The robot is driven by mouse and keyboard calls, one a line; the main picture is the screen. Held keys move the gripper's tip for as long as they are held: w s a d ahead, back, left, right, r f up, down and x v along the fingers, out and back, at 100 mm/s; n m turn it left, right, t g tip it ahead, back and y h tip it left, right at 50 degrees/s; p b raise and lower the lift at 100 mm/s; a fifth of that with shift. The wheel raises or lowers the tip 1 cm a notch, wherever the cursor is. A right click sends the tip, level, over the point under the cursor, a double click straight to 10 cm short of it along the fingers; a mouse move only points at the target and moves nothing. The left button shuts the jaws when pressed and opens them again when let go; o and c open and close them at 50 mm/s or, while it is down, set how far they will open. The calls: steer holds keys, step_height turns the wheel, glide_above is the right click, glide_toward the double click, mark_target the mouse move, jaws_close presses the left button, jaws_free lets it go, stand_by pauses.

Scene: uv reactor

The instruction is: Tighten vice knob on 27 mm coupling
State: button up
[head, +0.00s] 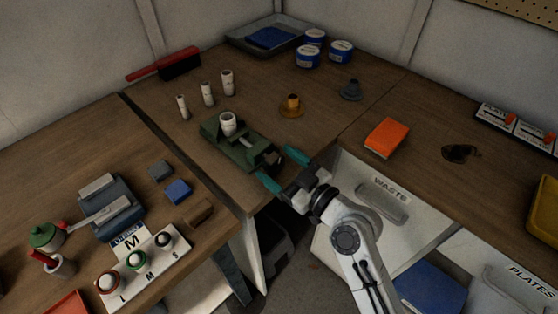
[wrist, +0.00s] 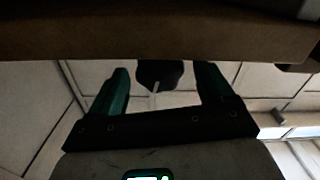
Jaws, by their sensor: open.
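The green vice (head: 238,150) sits near the front edge of the middle bench. A white coupling (head: 228,124) stands upright in it. The dark vice knob (head: 272,160) is at the vice's end facing me; in the wrist view the dark knob (wrist: 160,73) shows with a pale bar hanging below it. My gripper (head: 281,169) is open, its teal fingers spread on either side of the knob's end. In the wrist view my gripper (wrist: 162,88) has the knob between its fingers, with gaps at both sides. I cannot tell how far the jaws press on the coupling.
The bench edge (wrist: 160,38) crosses the wrist view close to the fingertips. Three white couplings (head: 207,94) stand behind the vice. A brass part (head: 292,106) and a grey part (head: 351,91) are to its right. A blue block (head: 178,191) lies to its left.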

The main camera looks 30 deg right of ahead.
steer(key=shift+w+a, duration=0.1)
steer(key=shift+w, duration=0.15)
steer(key=c, duration=1)
